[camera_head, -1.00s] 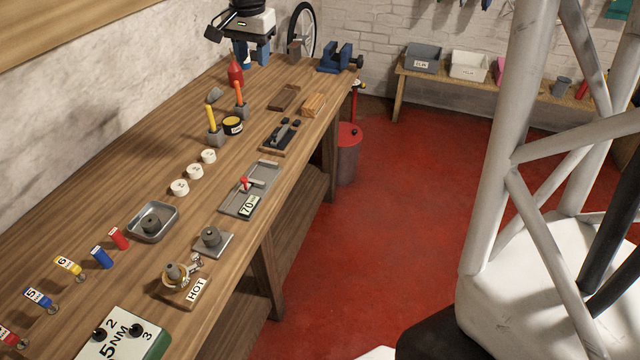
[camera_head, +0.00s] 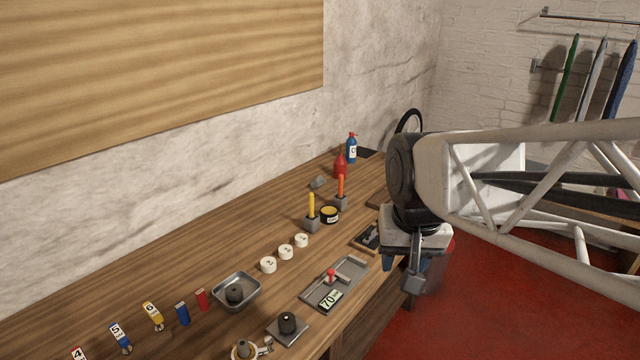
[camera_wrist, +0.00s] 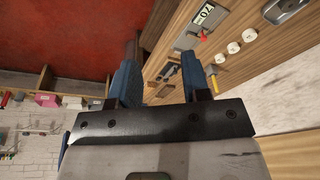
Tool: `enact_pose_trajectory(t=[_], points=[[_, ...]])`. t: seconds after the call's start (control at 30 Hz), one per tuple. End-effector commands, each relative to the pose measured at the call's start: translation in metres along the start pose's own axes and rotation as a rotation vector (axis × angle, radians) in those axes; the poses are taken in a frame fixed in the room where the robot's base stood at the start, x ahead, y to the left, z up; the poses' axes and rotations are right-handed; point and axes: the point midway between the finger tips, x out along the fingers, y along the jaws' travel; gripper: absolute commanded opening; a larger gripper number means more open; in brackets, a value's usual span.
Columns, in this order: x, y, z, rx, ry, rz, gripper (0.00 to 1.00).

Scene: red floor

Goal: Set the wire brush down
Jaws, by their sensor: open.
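My gripper (camera_head: 405,272) is beside the bench's front edge, to the right of the black tool on a wooden base (camera_head: 369,238). In the wrist view the two blue fingers of my gripper (camera_wrist: 160,78) are spread apart, with nothing seen held between them. The same black tool on its base (camera_wrist: 166,74) shows beyond the gap, partly covered by the fingers. I cannot pick out a wire brush for certain in either view. My arm and gripper hide the far right end of the bench in the head view.
The red floor (camera_head: 440,330) beside the bench is open.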

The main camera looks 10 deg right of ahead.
Motion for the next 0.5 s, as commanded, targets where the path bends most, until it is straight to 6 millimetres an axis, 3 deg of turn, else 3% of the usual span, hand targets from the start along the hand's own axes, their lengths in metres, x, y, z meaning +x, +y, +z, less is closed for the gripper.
enact_pose_trajectory(t=[0.03,0.2,0.5], points=[[0.003,0.003,0.015,-0.024,0.006,-0.001,0.43],[0.013,0.009,0.053,-0.104,0.018,-0.002,0.43],[0.022,0.013,0.077,-0.16,0.026,-0.002,0.43]])
